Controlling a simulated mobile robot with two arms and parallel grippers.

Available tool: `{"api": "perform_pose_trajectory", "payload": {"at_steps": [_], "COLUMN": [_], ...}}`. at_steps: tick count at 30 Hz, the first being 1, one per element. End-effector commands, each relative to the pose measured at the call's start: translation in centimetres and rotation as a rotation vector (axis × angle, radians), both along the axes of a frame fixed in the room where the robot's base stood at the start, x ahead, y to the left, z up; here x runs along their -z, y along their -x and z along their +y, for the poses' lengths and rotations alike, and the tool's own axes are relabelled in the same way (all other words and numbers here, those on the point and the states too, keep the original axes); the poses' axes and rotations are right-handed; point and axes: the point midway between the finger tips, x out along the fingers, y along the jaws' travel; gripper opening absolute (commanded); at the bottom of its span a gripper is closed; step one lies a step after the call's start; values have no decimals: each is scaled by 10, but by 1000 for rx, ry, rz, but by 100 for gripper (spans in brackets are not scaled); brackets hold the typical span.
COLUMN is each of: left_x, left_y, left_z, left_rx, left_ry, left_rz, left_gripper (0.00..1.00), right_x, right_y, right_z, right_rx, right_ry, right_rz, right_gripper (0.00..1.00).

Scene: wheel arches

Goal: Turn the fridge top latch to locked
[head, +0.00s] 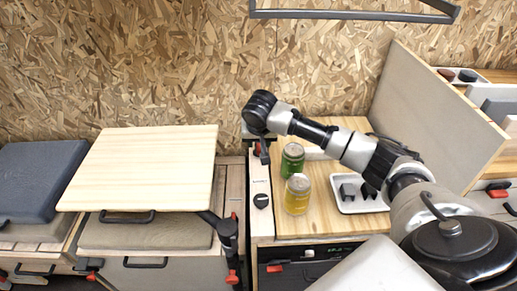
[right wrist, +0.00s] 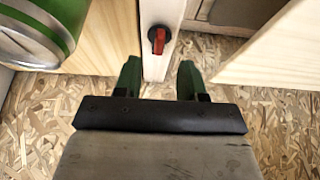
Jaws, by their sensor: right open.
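A small red latch (right wrist: 158,38) sits on a narrow white strip (right wrist: 160,12) in the right wrist view. In the head view the red latch (head: 257,148) shows only partly, at the far end of the white strip (head: 259,180), close beside my gripper. My right gripper (right wrist: 157,80) is open and empty, with its green fingertips on either side of the strip's end. The latch lies between and beyond the tips, apparently untouched. In the head view the right gripper (head: 264,152) points down. I cannot tell the latch's locked side. My left gripper is out of view.
A black knob (head: 261,201) is on the strip's near part. A white tray (head: 350,205) lies further right. A light wooden tabletop (head: 150,165) is left.

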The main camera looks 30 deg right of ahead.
Motion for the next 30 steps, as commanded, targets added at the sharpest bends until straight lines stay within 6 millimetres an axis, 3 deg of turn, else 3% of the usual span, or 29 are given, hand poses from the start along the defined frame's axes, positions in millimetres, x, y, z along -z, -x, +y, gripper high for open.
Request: {"api": "perform_pose_trajectory", "payload": {"at_steps": [3, 9, 23, 30], "left_x": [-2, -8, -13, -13], "left_y": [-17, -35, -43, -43], "left_z": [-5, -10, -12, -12], "left_rx": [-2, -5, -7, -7], "left_ry": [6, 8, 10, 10], "left_rz": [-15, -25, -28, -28], "left_gripper": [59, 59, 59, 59], "right_x": [25, 52, 63, 62], "right_y": [-8, -18, -22, -22], "right_z": [-5, -11, -13, -13], "right_rx": [1, 0, -3, -2], "right_ry": [1, 0, 1, 0], "right_rz": [2, 1, -1, -1], "right_gripper": [40, 40, 40, 4]}}
